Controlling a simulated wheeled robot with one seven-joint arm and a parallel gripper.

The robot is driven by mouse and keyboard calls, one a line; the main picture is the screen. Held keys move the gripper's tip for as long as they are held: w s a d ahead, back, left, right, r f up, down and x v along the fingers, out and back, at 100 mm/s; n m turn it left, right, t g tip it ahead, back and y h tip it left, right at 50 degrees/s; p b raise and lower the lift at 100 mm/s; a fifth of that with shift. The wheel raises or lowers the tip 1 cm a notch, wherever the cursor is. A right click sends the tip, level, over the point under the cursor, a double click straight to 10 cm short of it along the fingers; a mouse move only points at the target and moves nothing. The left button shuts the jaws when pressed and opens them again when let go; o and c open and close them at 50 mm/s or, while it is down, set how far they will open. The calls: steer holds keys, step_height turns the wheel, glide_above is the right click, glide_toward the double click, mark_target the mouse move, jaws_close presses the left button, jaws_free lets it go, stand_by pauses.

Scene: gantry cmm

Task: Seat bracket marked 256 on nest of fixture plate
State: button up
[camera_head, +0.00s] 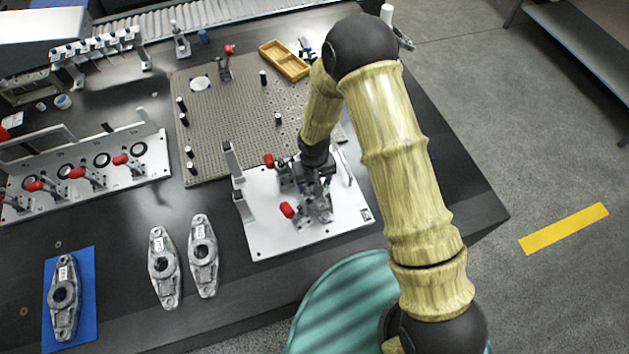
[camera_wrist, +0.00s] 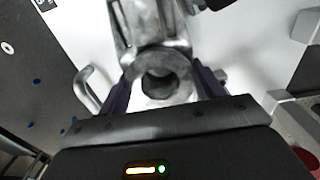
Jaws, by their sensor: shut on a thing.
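The fixture plate (camera_head: 268,235) is a white plate with red-handled clamps on the dark table. My gripper (camera_head: 318,185) is over the plate, partly hidden by the arm and clamps. In the wrist view, my gripper (camera_wrist: 165,95) is shut on a grey metal bracket (camera_wrist: 160,58), one finger on each side of its round bored hub. The held bracket also shows in the head view (camera_head: 320,208), between the clamps. I cannot read a number on it, nor tell whether it touches the nest, which is hidden beneath it.
Two similar brackets (camera_head: 163,265) (camera_head: 203,255) lie on the table to the left; another (camera_head: 64,292) lies on a blue mat (camera_head: 88,275). Red-handled toggle clamps (camera_head: 285,209) stand beside the held bracket. A perforated plate (camera_head: 225,125) with posts and a yellow tray (camera_head: 284,60) lie behind.

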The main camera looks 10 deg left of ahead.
steer(key=shift+f+b, duration=0.6)
steer(key=shift+f, duration=0.25)
stand_by(0.4)
steer(key=o, duration=1.4)
steer(key=shift+o, duration=0.2)
steer(key=shift+r, duration=0.1)
step_height(320, 180, up, 17)
steer(key=shift+r+b, duration=0.15)
steer(key=shift+b, duration=0.25)
